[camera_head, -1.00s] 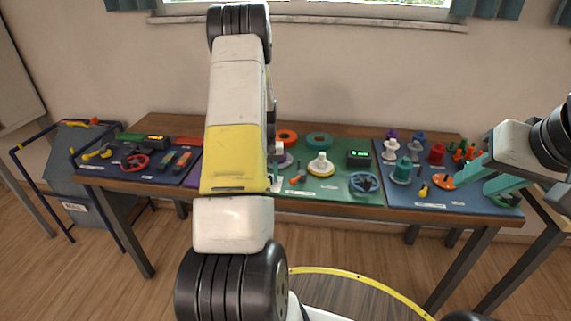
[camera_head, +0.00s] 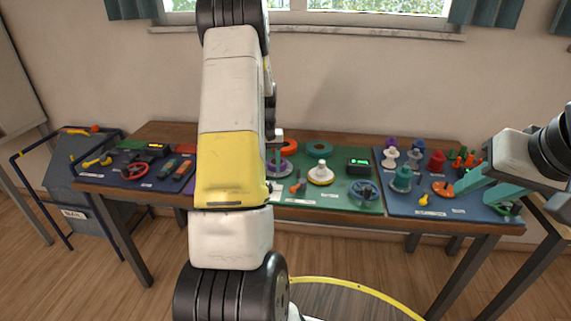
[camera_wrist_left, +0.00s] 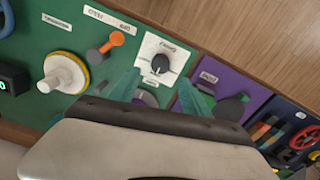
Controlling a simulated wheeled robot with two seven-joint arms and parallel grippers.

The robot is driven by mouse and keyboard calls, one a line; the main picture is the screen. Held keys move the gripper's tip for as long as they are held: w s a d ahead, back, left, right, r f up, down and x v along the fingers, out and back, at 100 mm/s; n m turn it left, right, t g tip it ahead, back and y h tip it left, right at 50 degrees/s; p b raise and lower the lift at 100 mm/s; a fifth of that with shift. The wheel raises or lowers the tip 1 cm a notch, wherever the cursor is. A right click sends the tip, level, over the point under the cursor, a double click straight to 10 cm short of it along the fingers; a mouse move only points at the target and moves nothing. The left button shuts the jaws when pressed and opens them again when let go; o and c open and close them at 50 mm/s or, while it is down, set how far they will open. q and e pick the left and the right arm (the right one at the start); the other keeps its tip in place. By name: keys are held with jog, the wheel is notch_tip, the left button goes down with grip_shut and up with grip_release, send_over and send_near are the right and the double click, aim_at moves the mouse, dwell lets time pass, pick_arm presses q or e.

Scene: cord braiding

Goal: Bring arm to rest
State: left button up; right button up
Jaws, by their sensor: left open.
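My left arm rises through the middle of the head view, and its white and yellow links hide part of the table and the gripper. In the left wrist view my left gripper (camera_wrist_left: 158,80) shows two teal fingers spread apart with nothing between them. They are over the boards, near a white panel with a black dial (camera_wrist_left: 160,65). My right gripper (camera_head: 480,188) is at the right of the head view, with its teal fingers apart above the blue board (camera_head: 455,207). No cord can be made out.
The wooden table (camera_head: 330,131) carries a green board (camera_head: 335,201) with a white spool (camera_head: 320,172), a blue handwheel (camera_head: 363,192) and other parts. The blue board holds several coloured pegs and an orange ring (camera_head: 442,188). A dark cart (camera_head: 62,168) stands at the left.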

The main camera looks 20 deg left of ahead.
dwell(0.4)
pick_arm(q)
jog(key=s+d+r+m+t, duration=0.1)
jog(key=s+d+r+t, duration=0.1)
jog(key=s+d+r, duration=0.5)
jog(key=s+d+r+m+t, duration=0.1)
jog(key=d+r, duration=0.4)
jog(key=r, duration=0.7)
jog(key=s+d+r+m+t+h, duration=0.1)
jog(key=s+d+r, duration=0.2)
jog(key=s, duration=0.6)
jog(key=s+d+r+m+t+h, duration=0.1)
jog(key=s+d+r+m+t, duration=0.1)
jog(key=s+d, duration=0.4)
jog(key=s+r, duration=0.1)
jog(key=s, duration=0.2)
jog(key=shift+d+m, duration=0.3)
jog(key=shift+d, duration=0.1)
